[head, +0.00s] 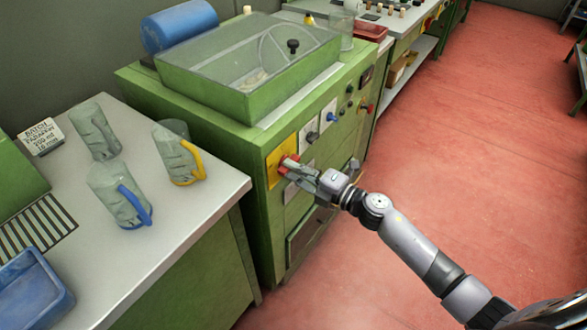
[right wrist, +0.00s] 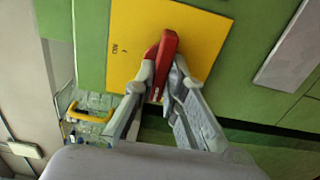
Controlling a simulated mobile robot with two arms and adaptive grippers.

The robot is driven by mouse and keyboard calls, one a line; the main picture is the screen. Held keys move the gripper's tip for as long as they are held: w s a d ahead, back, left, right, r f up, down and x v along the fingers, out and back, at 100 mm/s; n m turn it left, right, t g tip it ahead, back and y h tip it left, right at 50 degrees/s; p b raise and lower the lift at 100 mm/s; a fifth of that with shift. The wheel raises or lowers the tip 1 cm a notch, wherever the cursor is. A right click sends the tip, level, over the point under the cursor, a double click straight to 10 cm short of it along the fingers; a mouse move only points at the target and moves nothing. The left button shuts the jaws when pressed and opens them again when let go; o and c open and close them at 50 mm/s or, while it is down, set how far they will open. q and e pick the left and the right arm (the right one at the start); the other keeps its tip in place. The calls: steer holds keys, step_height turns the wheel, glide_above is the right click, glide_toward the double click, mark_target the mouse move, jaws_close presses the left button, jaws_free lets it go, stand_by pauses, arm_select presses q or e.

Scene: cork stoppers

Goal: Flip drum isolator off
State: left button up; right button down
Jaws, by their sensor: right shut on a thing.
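The drum isolator is a red handle (head: 287,165) on a yellow plate (head: 274,174) on the front of the green machine (head: 262,225). In the right wrist view the red handle (right wrist: 166,58) stands out from the yellow plate (right wrist: 188,36) and leans slightly to the right at its top. My right gripper (head: 290,168) is at the plate, shut on the red handle. In the right wrist view the fingers (right wrist: 161,82) lie on both sides of its lower part. The lettering on the plate is too small to read surely. My left gripper is not in view.
A worktop (head: 185,229) at the left holds several jugs, one with a yellow handle (head: 198,162) and one with a blue handle (head: 136,206). A blue tray (head: 40,292) is at the front left. Other knobs sit right of the plate. The red floor (head: 480,130) is clear.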

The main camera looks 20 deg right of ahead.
steer(key=c, duration=1.6)
jaws_free()
steer(key=shift+c, duration=0.2)
steer(key=v, duration=1.2)
